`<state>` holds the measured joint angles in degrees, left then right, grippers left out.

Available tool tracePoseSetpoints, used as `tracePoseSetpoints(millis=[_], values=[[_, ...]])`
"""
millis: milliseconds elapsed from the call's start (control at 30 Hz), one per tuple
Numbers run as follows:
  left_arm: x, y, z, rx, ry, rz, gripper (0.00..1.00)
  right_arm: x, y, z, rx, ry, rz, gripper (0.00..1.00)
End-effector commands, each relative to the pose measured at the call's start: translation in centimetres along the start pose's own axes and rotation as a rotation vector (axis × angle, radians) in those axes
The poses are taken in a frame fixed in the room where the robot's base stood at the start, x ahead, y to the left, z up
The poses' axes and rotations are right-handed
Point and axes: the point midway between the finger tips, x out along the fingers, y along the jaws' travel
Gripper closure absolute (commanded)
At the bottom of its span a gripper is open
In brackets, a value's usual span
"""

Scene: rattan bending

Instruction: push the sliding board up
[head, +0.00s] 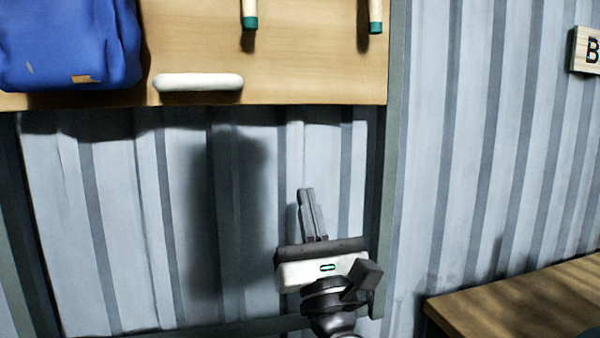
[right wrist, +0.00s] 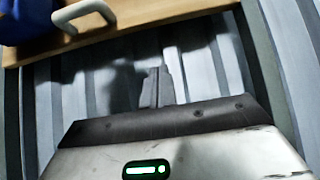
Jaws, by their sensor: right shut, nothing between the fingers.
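The wooden sliding board (head: 310,75) fills the upper left of the head view, above an opening that shows corrugated metal wall. A white bar handle (head: 198,82) sits on the board near its lower edge. The board (right wrist: 195,15) and handle (right wrist: 84,13) also show at the top of the right wrist view. My right gripper (head: 309,192) is shut and empty, pointing up below the board, to the right of the handle and apart from both. Its closed fingers show in the right wrist view (right wrist: 156,72). My left gripper is not in view.
A blue bag (head: 65,45) hangs in front of the board at the left. Two green-tipped pegs (head: 249,20) show at the top. A dark frame (head: 382,190) borders the opening. A wooden table (head: 520,300) stands at lower right, with a lettered wooden sign (head: 586,50) above.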

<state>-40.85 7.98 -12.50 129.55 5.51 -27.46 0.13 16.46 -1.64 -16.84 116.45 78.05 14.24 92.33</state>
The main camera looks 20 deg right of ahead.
Motion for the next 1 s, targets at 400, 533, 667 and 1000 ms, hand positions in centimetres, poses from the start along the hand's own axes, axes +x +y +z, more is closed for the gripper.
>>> tracePoseSetpoints(millis=[400, 533, 667, 1000], values=[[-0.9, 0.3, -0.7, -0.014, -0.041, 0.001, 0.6, 8.1, 0.0, 0.5, 0.009, -0.003, -0.002, 1.0], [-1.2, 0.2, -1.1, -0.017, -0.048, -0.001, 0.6, 10.7, 0.0, 0.7, 0.008, -0.003, -0.001, 1.0], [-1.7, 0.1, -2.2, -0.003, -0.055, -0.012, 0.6, 11.9, -0.1, 2.2, 0.009, 0.0, -0.003, 1.0], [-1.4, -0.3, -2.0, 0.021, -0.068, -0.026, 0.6, 12.6, -0.1, 2.9, 0.006, 0.0, -0.001, 1.0]])
